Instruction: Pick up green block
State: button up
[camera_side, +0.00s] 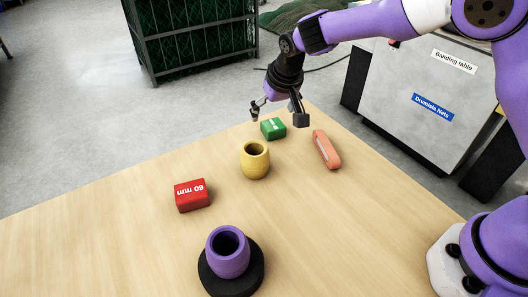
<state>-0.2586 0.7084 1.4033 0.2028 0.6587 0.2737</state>
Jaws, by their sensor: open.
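The green block (273,128) lies flat near the far edge of the wooden table, with white lettering on its top. My gripper (277,113) is open and empty, pointing down just above the green block. One finger is to the left of the block and the other to its right in the picture. I cannot tell whether a finger touches the block, but the block appears to rest on the table.
A yellow cup (255,164) stands in front of the green block. A salmon-coloured bar (327,149) lies to its right. A red block (192,195) and a purple cup (228,257) on a black disc (252,283) are nearer. The table's (110,230) left part is clear.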

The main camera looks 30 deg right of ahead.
aim_at(273, 123)
jog(key=x, duration=0.4)
jog(key=shift+s+d+f, duration=0.15)
jog(key=shift+d+f, duration=0.1)
jog(key=shift+f, duration=0.2)
jog(key=c, duration=1.3)
jog(key=shift+o, duration=0.2)
